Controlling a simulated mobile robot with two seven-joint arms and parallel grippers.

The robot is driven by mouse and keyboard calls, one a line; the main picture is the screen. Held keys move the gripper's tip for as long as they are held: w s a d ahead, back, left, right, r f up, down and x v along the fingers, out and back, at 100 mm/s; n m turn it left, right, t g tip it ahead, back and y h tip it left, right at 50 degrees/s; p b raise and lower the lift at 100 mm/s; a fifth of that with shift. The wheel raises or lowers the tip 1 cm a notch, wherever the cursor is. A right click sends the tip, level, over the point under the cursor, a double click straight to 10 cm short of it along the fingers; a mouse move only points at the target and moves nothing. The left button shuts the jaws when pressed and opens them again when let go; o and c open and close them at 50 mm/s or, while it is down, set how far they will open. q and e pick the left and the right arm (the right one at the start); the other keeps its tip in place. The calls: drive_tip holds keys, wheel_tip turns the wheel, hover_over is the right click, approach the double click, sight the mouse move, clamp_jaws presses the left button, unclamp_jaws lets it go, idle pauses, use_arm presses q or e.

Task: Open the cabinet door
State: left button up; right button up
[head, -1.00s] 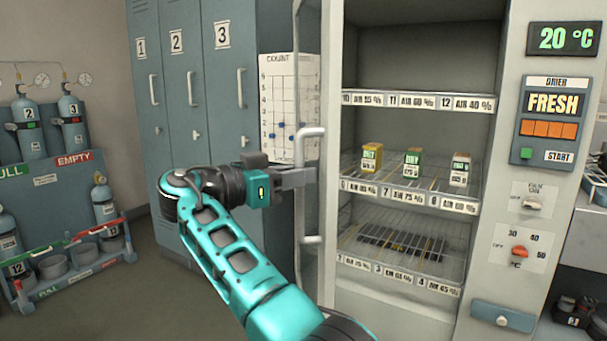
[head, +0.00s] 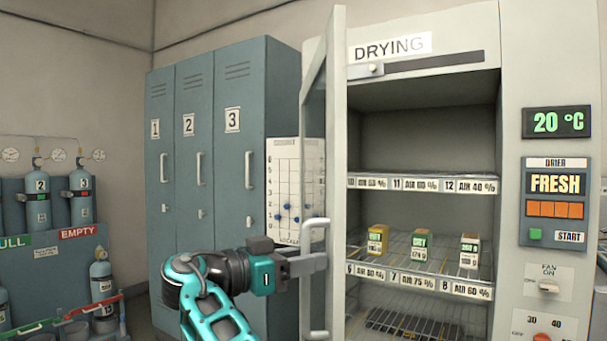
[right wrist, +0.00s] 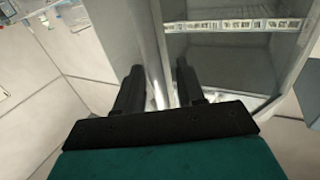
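The drying cabinet (head: 425,62) stands right of centre, and its glass-panelled door (head: 336,120) is swung outward, seen nearly edge-on. Its interior and shelves are exposed. The pale door handle (head: 315,224) is on the door's outer left side. My right gripper (head: 318,263) is at the handle in the head view. In the right wrist view, the two dark fingers (right wrist: 160,85) are apart, with a light upright strip visible between them. Firm contact with the handle is not clear. My left gripper is not in view.
Numbered blue lockers (head: 205,150) stand left of the door, with a chart (head: 295,185) on their side. Gas cylinders (head: 80,195) are at far left. Small boxes (head: 421,247) stand on a wire shelf inside. A control panel (head: 556,200) is at right.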

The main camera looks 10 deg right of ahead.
wheel_tip(320, 180, up, 19)
drive_tip(key=p, duration=0.4)
drive_tip(key=shift+p, duration=0.3)
